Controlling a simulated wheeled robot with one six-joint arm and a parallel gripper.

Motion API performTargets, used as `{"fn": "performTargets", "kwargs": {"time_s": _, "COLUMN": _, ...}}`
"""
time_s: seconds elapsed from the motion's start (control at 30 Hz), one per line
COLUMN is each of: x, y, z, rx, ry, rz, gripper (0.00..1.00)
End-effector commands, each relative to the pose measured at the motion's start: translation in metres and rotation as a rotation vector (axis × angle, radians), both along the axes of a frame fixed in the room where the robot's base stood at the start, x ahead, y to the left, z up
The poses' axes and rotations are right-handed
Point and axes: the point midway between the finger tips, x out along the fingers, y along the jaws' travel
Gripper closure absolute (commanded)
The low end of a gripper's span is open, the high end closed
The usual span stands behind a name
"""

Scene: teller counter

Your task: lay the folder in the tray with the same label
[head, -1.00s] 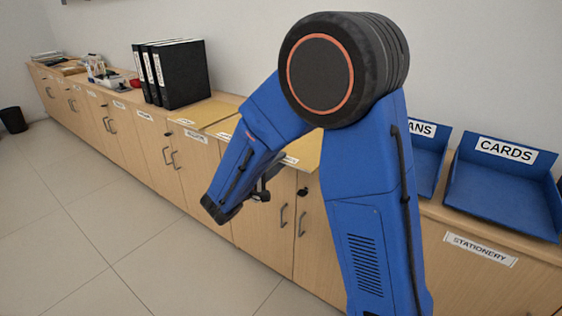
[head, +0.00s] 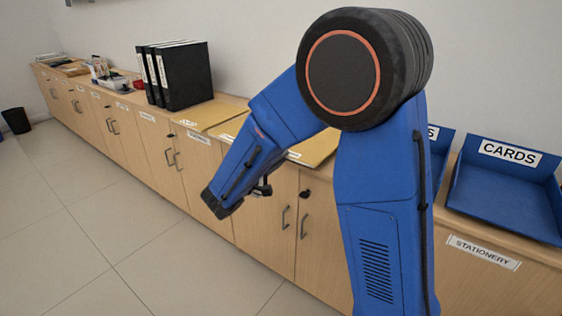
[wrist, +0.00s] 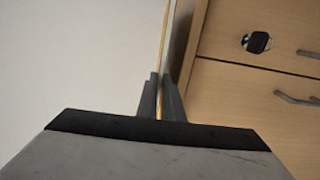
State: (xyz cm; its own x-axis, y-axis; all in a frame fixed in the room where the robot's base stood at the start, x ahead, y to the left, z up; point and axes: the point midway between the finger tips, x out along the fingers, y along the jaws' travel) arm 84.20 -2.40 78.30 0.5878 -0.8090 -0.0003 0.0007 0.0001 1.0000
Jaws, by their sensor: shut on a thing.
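My gripper (wrist: 160,84) is shut on the thin edge of a tan folder (wrist: 166,40), seen edge-on between the fingers in the wrist view. In the head view my gripper (head: 262,188) is small, just in front of the counter's front edge, partly hidden by my arm. A tan folder (head: 318,148) shows behind my arm at the counter; its label is mostly covered and unreadable. A blue tray (head: 508,205) labelled CARDS stands at the right. A second blue tray (head: 439,150) beside it is mostly hidden by my arm; only a final S of its label shows.
More tan folders (head: 214,112) with small labels lie on the counter left of my arm. Black binders (head: 180,74) stand further left. Cabinet doors with handles run below the counter (head: 470,295). The floor (head: 100,220) in front is clear.

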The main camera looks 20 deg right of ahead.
Motion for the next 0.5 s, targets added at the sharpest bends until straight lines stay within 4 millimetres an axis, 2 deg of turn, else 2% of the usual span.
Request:
{"fn": "performTargets", "kwargs": {"time_s": 0.17, "x": -0.003, "y": 0.005, "z": 0.002, "rx": 0.000, "ry": -0.001, "rz": 0.002, "gripper": 1.00}}
{"fn": "performTargets", "kwargs": {"time_s": 0.5, "x": -0.025, "y": 0.036, "z": 0.016, "rx": 0.001, "ry": -0.001, "rz": 0.003, "gripper": 1.00}}
